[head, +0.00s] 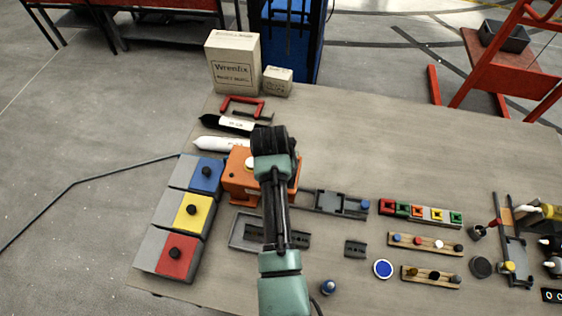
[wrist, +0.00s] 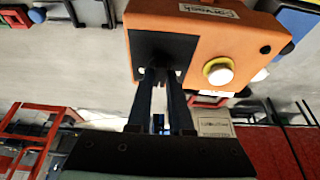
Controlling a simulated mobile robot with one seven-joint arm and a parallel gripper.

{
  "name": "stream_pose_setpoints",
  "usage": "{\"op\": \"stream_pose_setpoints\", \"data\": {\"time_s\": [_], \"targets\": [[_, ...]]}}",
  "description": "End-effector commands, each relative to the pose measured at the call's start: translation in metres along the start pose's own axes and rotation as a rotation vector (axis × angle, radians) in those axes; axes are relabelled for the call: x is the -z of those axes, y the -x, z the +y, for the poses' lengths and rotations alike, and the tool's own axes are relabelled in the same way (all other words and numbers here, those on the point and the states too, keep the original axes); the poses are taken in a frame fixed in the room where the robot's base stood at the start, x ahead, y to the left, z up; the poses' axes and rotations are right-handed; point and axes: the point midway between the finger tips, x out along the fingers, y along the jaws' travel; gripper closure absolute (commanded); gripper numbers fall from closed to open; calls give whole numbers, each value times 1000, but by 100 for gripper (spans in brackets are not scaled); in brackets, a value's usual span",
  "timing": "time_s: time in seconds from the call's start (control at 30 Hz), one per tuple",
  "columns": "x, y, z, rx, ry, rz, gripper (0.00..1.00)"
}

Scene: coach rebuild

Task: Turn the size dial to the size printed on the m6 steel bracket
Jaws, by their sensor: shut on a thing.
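The orange box (head: 240,186) stands on the table behind my arm. In the wrist view, the orange box (wrist: 200,28) shows a black panel (wrist: 158,50) and a pale round button in a yellow ring (wrist: 218,72). My gripper (wrist: 160,78) has its fingertips at the lower part of the black panel, shut on a small part there that looks like the size dial. The fingers hide nearly all of it, so its setting cannot be read. In the head view my arm hides the gripper. A small dark-grey bracket-like piece (head: 355,248) lies on the table; no size is readable on it.
Blue, yellow and red-topped boxes (head: 192,212) stand left of the orange box. A grey tray (head: 243,232) lies in front. Cartons (head: 233,62) stand at the back. Coloured blocks (head: 420,212) and peg strips (head: 425,243) lie right. The table's back right is clear.

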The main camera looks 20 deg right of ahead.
Motion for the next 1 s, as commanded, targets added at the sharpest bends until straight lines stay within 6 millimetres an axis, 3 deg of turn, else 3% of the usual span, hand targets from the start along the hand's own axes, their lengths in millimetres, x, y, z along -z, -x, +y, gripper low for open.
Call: {"op": "stream_pose_setpoints", "data": {"time_s": [0.4,0.43,0.6,1.0], "targets": [[1,1,0,4,6,2,100],[1,1,0,4,6,2,80],[1,0,0,3,6,1,51],[0,5,0,3,6,2,51]]}}
